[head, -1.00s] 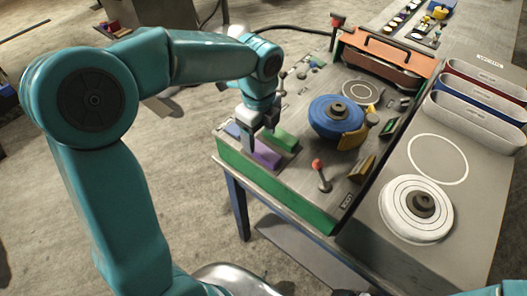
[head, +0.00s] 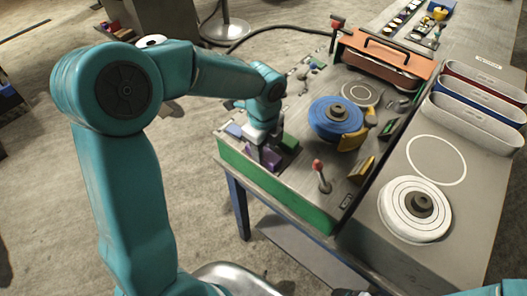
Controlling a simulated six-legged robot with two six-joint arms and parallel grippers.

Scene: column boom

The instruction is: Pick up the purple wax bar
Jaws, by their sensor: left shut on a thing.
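The purple wax bar (head: 249,154) is at the near left corner of the workbench, partly hidden by my left gripper. My left gripper (head: 262,161) reaches down over the bar and is shut on it. Whether the bar is clear of the bench top cannot be told. A green bar (head: 289,142) lies just right of the gripper, and a blue bar (head: 234,130) lies to its left.
A blue wheel (head: 335,118) with a yellow part beside it stands mid-bench. A red-knobbed lever (head: 321,177) rises near the front. A white disc (head: 415,208) and long bins (head: 470,119) are on the right.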

